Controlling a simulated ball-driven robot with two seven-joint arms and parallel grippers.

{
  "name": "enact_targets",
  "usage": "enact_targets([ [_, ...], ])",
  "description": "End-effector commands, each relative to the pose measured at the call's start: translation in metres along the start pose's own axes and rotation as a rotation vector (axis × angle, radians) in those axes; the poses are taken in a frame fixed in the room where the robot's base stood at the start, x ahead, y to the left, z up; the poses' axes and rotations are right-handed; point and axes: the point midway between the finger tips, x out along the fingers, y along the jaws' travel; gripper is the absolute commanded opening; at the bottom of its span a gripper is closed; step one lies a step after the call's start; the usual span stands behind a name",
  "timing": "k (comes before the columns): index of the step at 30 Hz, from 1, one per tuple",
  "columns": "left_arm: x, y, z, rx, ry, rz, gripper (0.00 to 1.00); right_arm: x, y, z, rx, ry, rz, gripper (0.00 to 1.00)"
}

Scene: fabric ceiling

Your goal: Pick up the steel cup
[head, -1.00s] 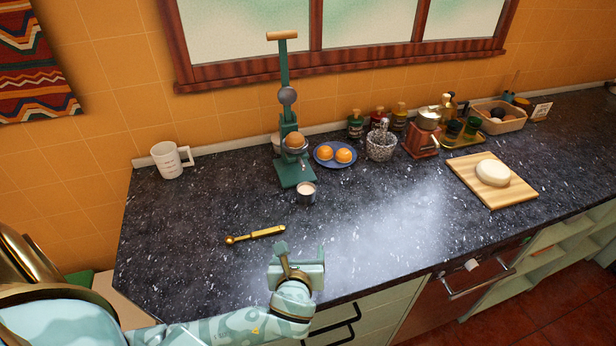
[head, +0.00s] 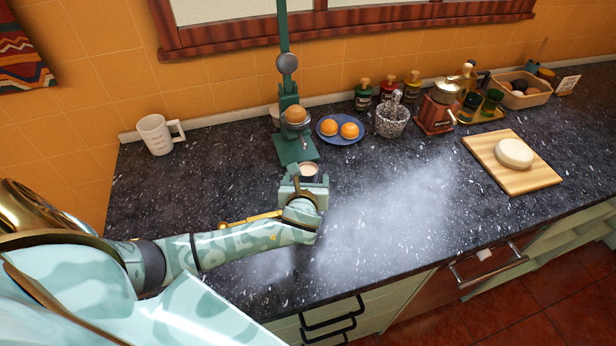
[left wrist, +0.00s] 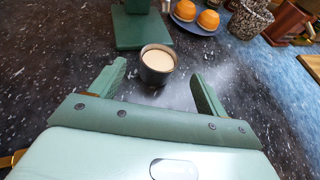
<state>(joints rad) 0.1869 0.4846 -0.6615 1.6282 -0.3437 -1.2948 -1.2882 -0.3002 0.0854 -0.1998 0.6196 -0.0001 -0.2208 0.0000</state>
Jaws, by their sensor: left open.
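The steel cup (head: 309,171) is small, grey and upright on the dark speckled counter, in front of the green juicer press. It has a pale, cream-coloured content. In the left wrist view the cup (left wrist: 157,64) stands just beyond the fingertips, roughly centred between them. My left gripper (left wrist: 158,75) is open, with one finger to each side and nothing between them. In the head view my left gripper (head: 303,180) is right in front of the cup and hides its lower part. My right gripper is not in view.
The green press (head: 293,145) stands just behind the cup. A blue plate (head: 341,139) with two orange halves is behind right. A brass tool (head: 250,218) lies left, partly behind my arm. A white mug (head: 157,135) and a cutting board (head: 530,180) stand farther off.

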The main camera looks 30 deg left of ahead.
Motion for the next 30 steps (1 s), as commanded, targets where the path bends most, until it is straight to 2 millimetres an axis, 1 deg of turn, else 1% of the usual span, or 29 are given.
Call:
enact_targets([
  [2, 0.008, 0.0, 0.001, 0.001, -0.002, 0.001, 0.76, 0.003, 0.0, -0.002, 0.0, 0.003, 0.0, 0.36],
  [6, 0.032, 0.001, 0.001, 0.001, -0.001, 0.001, 0.76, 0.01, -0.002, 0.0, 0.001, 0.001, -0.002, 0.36],
  [9, 0.046, 0.001, 0.001, 0.001, -0.001, 0.0, 0.76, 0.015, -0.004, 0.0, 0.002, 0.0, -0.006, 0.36],
  [12, 0.052, 0.001, 0.001, 0.001, 0.0, 0.0, 0.76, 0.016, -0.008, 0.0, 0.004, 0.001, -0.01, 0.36],
  [18, 0.052, 0.001, 0.002, 0.0, 0.0, -0.001, 0.76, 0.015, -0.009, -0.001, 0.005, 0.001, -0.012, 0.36],
  [19, 0.052, 0.001, 0.002, 0.0, 0.0, -0.001, 0.7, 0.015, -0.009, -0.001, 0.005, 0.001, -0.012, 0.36],
  [20, 0.052, 0.001, 0.002, 0.0, 0.0, -0.001, 0.62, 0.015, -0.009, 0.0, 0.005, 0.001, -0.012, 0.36],
  [21, 0.052, 0.001, 0.002, 0.0, 0.0, 0.0, 0.51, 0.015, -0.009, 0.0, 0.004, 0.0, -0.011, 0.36],
  [24, 0.052, 0.001, 0.002, 0.0, 0.0, 0.0, 0.25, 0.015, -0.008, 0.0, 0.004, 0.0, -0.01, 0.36],
  [30, 0.052, 0.001, 0.002, 0.0, 0.0, 0.0, 0.24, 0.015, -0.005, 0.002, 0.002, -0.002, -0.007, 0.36],
])
